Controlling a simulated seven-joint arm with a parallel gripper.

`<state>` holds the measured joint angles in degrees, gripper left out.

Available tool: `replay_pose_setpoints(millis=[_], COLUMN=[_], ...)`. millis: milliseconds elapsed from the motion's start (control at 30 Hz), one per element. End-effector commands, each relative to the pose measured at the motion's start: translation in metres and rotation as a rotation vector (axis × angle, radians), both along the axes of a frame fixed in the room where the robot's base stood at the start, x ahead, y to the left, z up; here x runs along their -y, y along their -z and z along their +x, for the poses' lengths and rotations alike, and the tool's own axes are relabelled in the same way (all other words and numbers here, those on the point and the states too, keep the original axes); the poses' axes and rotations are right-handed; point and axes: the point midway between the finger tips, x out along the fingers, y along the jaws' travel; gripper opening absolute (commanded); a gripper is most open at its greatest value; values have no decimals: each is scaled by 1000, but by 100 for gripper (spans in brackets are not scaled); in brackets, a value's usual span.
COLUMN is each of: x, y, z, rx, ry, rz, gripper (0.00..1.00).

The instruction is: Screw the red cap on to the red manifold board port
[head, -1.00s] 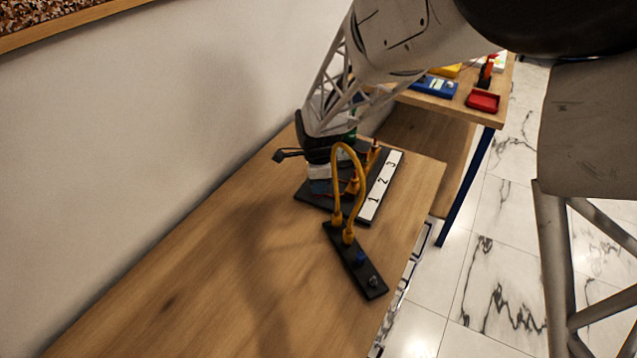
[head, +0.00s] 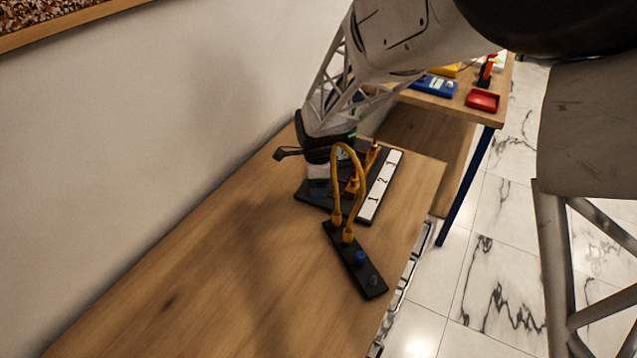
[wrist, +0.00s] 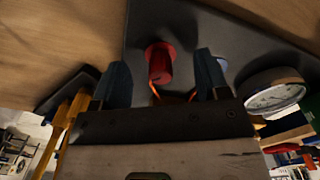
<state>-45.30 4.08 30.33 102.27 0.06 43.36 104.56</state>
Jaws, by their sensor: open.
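A red cylindrical part (wrist: 159,62) with a wider round base stands on the dark board (wrist: 190,25) in the wrist view. It looks like the red cap at the red port; I cannot tell whether cap and port are joined. My gripper (wrist: 163,80) is open, its two blue-grey fingers on either side of the red part, with visible gaps. In the head view my gripper (head: 318,186) is low over the board's left part. The board carries a white strip (head: 381,187) marked 1, 2, 3. The red part is hidden there.
A yellow hose (head: 346,150) arches close to my gripper. A round gauge (wrist: 272,92) stands right of my fingers. The table's near left is clear.

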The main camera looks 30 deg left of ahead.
Motion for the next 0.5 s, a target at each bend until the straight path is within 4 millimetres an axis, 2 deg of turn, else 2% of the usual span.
replay_pose_setpoints(millis=[267, 500], x=[0, 0], y=[-3, -23], z=[0, 1], rx=[1, 2], ry=[0, 0], rz=[1, 2], gripper=[68, 68])
